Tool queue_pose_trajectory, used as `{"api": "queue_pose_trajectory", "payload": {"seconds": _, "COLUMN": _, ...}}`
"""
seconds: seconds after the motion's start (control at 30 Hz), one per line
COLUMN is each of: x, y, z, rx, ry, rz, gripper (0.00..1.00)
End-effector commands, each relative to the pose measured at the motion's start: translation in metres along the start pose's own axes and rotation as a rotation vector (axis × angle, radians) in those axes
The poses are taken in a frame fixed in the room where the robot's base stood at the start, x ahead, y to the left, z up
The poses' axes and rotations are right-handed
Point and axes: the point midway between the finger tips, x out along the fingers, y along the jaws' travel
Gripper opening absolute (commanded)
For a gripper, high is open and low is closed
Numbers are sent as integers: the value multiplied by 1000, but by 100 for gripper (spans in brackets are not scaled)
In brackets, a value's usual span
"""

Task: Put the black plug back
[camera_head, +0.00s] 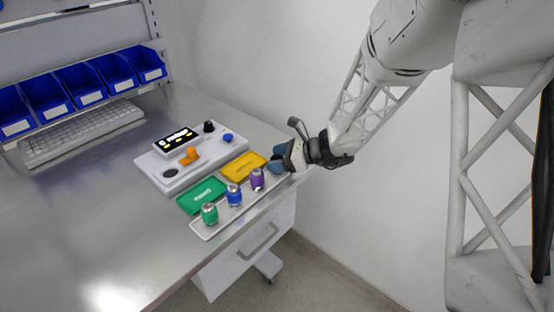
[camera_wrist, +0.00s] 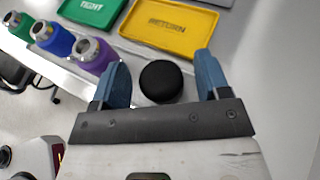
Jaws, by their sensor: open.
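The black plug (camera_wrist: 160,81) shows in the wrist view as a round black top. It is between the two blue fingers of my gripper (camera_wrist: 163,84), with a gap on each side. My gripper is open. In the head view my gripper (camera_head: 277,164) is at the right end of the white rack (camera_head: 221,221) and hides the plug. Green (camera_head: 209,214), blue (camera_head: 234,195) and purple (camera_head: 257,180) plugs with metal tops stand upright on the rack. The white device (camera_head: 157,180) has a dark round spot (camera_head: 171,173) at its front left.
A green tray (camera_head: 202,195) and a yellow tray (camera_head: 243,167) lie between rack and device. The device carries an orange part (camera_head: 190,155), a black knob (camera_head: 209,127) and a blue knob (camera_head: 228,138). A keyboard (camera_head: 82,132) and blue bins (camera_head: 82,82) are at the back.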

Motion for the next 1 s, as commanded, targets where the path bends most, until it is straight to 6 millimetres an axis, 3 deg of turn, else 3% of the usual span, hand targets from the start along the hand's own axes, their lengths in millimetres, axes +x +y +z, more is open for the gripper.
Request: {"api": "queue_pose_trajectory", "payload": {"seconds": 1.0, "x": -110, "y": 0, "z": 0, "rx": 0, "ry": 0, "rz": -2, "gripper": 69}}
